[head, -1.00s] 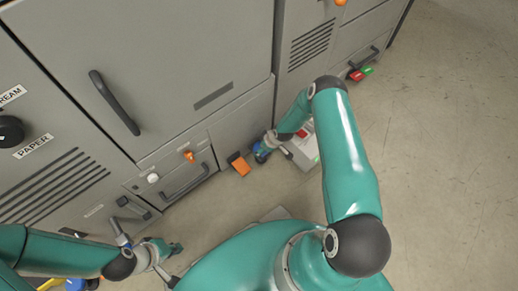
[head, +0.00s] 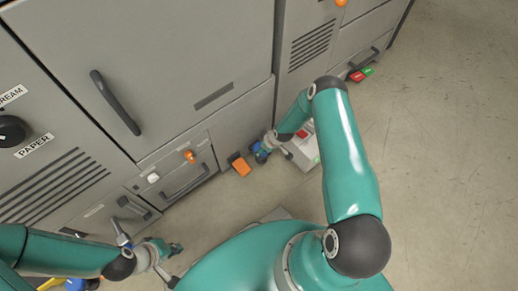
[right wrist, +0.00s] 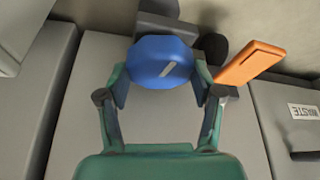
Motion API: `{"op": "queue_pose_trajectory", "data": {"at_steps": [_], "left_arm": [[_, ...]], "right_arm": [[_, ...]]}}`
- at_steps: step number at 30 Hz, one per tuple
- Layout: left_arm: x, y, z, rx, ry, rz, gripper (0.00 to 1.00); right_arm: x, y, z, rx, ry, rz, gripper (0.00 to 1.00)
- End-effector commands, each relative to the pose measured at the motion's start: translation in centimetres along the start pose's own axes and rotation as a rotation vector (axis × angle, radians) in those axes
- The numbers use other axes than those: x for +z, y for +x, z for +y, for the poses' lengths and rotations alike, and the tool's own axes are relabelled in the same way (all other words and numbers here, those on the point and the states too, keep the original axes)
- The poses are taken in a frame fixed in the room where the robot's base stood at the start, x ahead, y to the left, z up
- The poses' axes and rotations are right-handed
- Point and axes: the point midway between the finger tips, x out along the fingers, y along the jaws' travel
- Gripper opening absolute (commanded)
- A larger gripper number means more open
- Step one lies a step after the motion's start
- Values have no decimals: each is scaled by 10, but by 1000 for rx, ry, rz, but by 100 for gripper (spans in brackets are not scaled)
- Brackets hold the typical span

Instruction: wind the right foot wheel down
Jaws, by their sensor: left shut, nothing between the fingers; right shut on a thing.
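My left gripper (head: 178,248) is shut and empty, low in front of the machine at the lower left.
An orange piece (right wrist: 250,64) sticks out beside the wheel; it also shows in the head view (head: 241,166). A pale box (head: 304,150) with a red top part stands just right of my right gripper. Red and green pedals (head: 361,74) lie farther right. The floor at right is clear.

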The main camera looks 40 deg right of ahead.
Motion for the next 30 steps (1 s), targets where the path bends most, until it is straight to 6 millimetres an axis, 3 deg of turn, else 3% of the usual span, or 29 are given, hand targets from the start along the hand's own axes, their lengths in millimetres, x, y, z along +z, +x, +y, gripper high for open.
{"op": "queue_pose_trajectory", "data": {"at_steps": [1, 14, 15, 19, 30], "left_arm": [[0, 1, 0, 0, 0, 0, 0], [0, 1, 0, 0, 0, 0, 0], [0, 1, 0, 0, 0, 0, 0], [0, 1, 0, 0, 0, 0, 0], [0, 0, 0, 0, 0, 0, 0]], "right_arm": [[8, 2, -4, -12, 8, -15, 31], [8, 2, -4, -12, 7, -15, 31], [8, 2, -4, -12, 7, -15, 71], [6, 2, -3, -10, 5, -12, 92], [2, 0, -1, -4, 1, -6, 92]]}}
